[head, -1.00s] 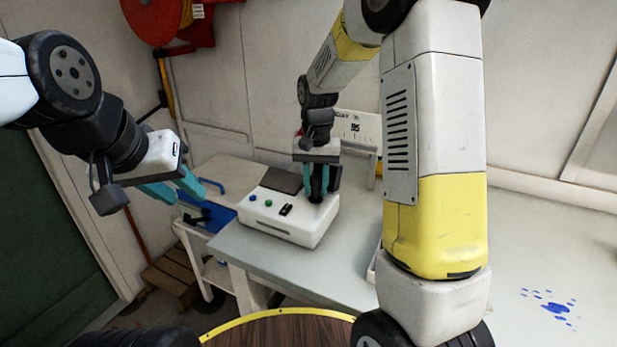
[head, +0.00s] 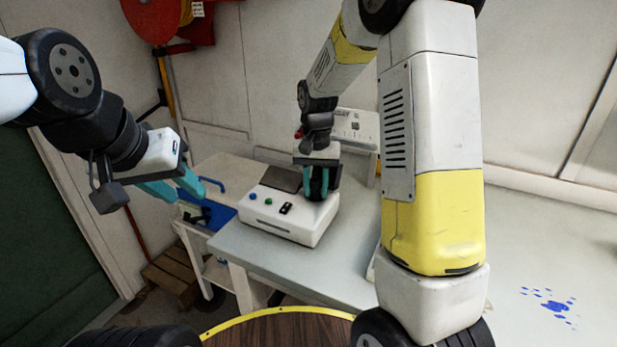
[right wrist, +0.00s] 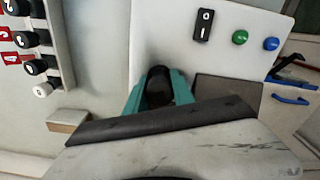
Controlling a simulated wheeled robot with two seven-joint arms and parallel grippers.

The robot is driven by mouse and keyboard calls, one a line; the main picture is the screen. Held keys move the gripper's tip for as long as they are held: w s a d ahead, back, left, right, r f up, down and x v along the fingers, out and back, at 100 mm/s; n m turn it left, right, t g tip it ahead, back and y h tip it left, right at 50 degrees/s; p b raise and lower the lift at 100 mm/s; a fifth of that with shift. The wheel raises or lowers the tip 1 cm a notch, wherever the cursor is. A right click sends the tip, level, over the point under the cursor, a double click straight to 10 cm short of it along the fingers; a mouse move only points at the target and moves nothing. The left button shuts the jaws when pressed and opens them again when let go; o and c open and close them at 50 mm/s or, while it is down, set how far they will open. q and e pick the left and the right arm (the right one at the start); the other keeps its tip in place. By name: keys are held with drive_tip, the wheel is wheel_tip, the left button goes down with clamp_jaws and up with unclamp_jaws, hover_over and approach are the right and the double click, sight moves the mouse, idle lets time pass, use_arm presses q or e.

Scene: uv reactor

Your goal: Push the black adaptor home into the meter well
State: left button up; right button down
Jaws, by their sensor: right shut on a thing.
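The white meter (head: 290,222) stands on the grey bench, with a blue button, a green button and a black switch on top. My right gripper (head: 317,192) points down over the meter's right end. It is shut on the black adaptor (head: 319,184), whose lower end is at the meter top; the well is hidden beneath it. In the right wrist view the adaptor (right wrist: 158,86) shows as a dark cylinder between the teal fingers, against the meter (right wrist: 225,30). I cannot tell how deep it sits. My left gripper (head: 185,190) is open and empty, left of the meter and apart from it.
A blue tray (head: 212,217) with a dark item lies left of the meter. A rack of black, red and white items (right wrist: 40,50) shows in the right wrist view. Blue spots (head: 553,304) mark the pale surface at right. The bench front is clear.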

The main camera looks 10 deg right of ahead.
sight(316, 179)
drive_tip(key=shift+f, duration=0.15)
drive_tip(key=c, duration=1)
unclamp_jaws()
wheel_tip(316, 179, up, 8)
drive_tip(key=shift+f, duration=0.15)
